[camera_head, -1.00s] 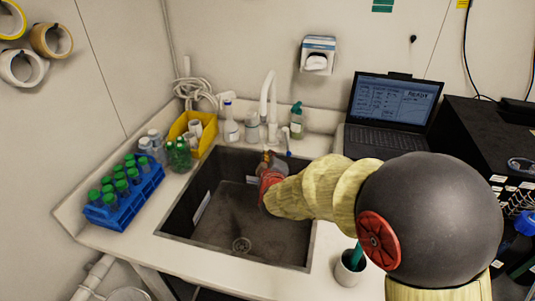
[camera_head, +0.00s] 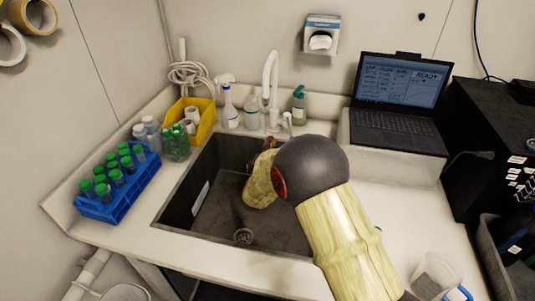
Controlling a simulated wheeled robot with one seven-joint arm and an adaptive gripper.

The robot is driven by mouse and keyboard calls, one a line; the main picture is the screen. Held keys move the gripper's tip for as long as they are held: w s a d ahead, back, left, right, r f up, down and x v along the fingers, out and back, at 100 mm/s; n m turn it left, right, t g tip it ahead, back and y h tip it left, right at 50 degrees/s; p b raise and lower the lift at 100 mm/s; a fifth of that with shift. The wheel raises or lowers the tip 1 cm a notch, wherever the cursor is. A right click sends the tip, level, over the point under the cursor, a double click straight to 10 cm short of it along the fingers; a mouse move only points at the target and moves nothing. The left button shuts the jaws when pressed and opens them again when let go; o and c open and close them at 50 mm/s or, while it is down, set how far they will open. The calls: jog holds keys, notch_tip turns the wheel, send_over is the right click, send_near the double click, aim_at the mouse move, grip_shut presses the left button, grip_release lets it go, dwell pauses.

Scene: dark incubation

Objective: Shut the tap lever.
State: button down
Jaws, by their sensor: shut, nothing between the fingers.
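The white tap (camera_head: 270,85) stands behind the sink (camera_head: 186,201), its tall spout bent over at the top. A small white lever (camera_head: 287,119) shows at the right of the tap's base. Whether it stands open or shut cannot be told from this view. My gripper (camera_head: 267,146) is at the back of the sink, just in front of the tap's base. It is shut and empty. Most of it is hidden behind my own yellow-sleeved arm, and I cannot tell whether it touches the tap or lever.
Spray bottle (camera_head: 229,108), white bottle (camera_head: 251,115) and green-topped bottle (camera_head: 298,106) stand around the tap. A yellow bin (camera_head: 206,128) and blue rack (camera_head: 125,203) of green-capped tubes are left. A laptop (camera_head: 398,132) is right, a clear beaker (camera_head: 432,272) front right.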

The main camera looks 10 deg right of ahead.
aim_at(289, 127)
jog(key=d, duration=0.1)
jog(key=w+d+b, duration=0.1)
jog(key=d, duration=0.1)
jog(key=d+b, duration=0.1)
jog(key=shift+w+d+r, duration=0.15)
jog(key=shift+w+d, duration=0.1)
jog(key=shift+d, duration=0.1)
jog(key=d+p, duration=0.1)
jog(key=d, duration=0.1)
jog(key=s+d+p, duration=0.1)
jog(key=d, duration=0.1)
jog(key=shift+r, duration=0.1)
jog(key=shift+a, duration=0.1)
